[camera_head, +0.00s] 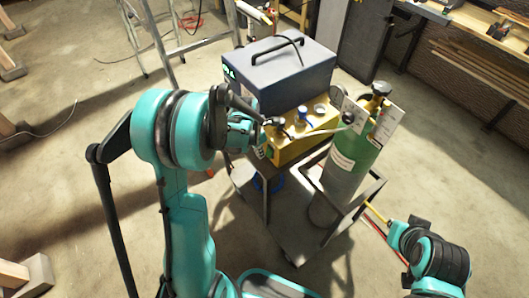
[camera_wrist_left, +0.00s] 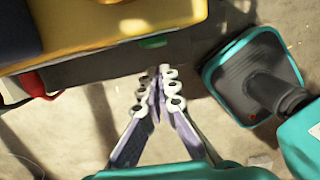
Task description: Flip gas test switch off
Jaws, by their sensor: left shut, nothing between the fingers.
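I cannot clearly make out which part is the gas test switch. My left gripper (camera_head: 275,122) is at the unit's left end, partly hidden by my wrist. In the left wrist view its fingers (camera_wrist_left: 160,88) are shut and empty, below the yellow edge (camera_wrist_left: 120,22). A small green part (camera_wrist_left: 153,41) shows just beyond the fingertips; I cannot tell whether they touch. My right gripper does not show.
A green gas cylinder (camera_head: 352,150) stands on the cart (camera_head: 275,232) right of the unit. The dark grey box (camera_head: 285,78) has a black handle. A metal ladder (camera_head: 190,42) stands behind at left. Open concrete floor lies left and right.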

